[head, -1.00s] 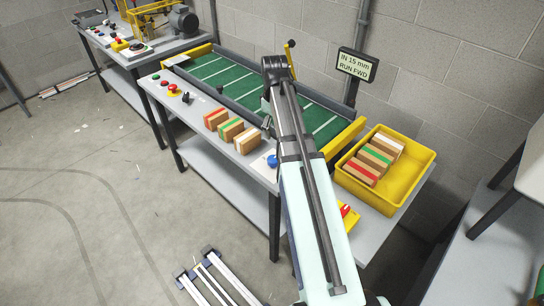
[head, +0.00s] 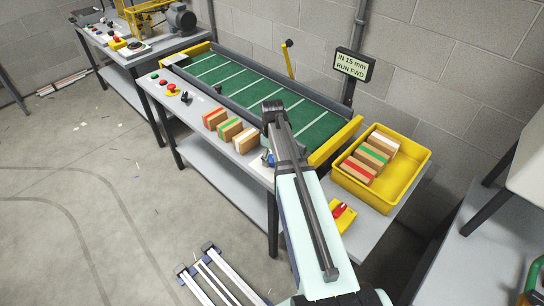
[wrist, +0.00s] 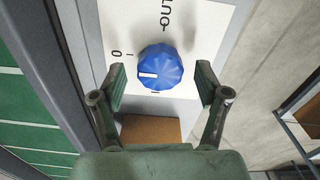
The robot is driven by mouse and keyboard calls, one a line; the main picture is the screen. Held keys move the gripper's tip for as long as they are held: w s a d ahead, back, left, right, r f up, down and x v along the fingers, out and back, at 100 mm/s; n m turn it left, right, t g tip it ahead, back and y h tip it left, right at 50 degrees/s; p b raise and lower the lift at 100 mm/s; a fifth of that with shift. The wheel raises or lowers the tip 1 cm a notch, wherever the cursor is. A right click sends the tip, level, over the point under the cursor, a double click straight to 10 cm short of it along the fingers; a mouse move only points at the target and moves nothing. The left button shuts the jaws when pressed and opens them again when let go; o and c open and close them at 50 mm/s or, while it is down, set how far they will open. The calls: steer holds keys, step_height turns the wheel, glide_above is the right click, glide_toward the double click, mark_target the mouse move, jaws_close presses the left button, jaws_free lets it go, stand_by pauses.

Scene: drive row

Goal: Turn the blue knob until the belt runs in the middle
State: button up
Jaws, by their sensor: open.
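The blue knob (wrist: 165,62) sits on a white label plate in the wrist view, its white pointer line toward the left, below the printed 0. In the head view my arm mostly hides the knob. The green belt (head: 236,88) with white cross lines lies in its frame behind the bench edge.
Several wooden blocks (head: 231,128) with coloured tops stand on the bench left of my arm. A yellow bin (head: 398,190) with more blocks is at the right. A yellow box with a red part (head: 341,214) is near my arm. A yellow-handled lever (head: 288,62) rises behind the belt.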

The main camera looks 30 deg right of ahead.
steer(key=shift+f, duration=0.45)
steer(key=c, duration=1.2)
steer(key=shift+o, duration=0.2)
steer(key=shift+m, duration=0.4)
steer(key=m+b, duration=0.1)
steer(key=m, duration=0.8)
steer(key=shift+a, duration=0.1)
